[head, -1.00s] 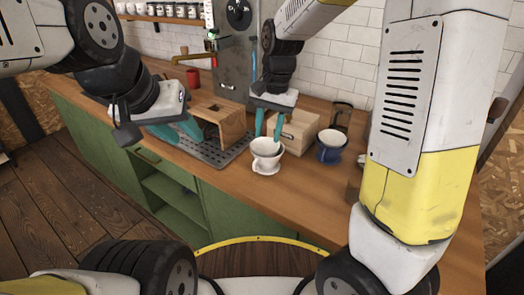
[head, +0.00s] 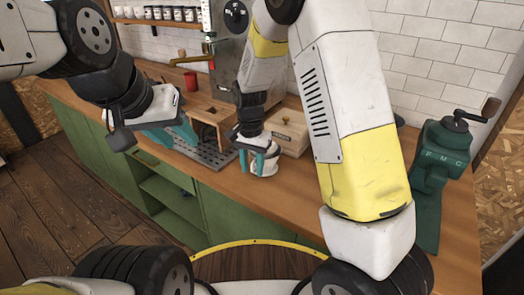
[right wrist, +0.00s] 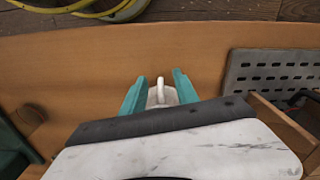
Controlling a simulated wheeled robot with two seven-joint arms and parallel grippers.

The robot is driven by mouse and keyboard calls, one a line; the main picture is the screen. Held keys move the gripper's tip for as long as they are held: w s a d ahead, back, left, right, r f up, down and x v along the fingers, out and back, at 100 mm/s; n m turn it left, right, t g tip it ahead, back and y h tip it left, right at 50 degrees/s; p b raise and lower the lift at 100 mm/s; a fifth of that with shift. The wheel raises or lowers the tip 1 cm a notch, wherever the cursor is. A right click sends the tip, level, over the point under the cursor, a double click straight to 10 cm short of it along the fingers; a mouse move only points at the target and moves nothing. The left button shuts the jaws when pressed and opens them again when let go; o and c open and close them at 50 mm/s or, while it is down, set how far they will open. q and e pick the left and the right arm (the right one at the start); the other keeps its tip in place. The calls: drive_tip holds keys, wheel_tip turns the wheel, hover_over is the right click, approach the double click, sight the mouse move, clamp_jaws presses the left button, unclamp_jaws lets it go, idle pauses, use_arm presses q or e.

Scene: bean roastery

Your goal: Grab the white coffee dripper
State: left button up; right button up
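The white coffee dripper (head: 262,169) stands upright on the wooden counter near its front edge. My right gripper (head: 259,158) is over it, pointing down, with its teal fingers on either side. In the right wrist view, the dripper's white handle (right wrist: 161,88) shows between the two spread fingers (right wrist: 159,90). The gripper body hides most of the dripper there. I cannot tell whether the fingers touch it. My left gripper (head: 178,134) is open and empty at the left, in front of the wooden box stand.
A wooden box (head: 288,132) stands just behind the dripper. A perforated metal tray (head: 208,154) and an open wooden stand (head: 207,118) are to its left. A green grinder (head: 438,165) stands at the right. The counter's front edge (head: 235,189) is close.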

drive_tip(key=shift+f, duration=0.1)
drive_tip(key=shift+c, duration=0.5)
clamp_jaws()
idle(0.9)
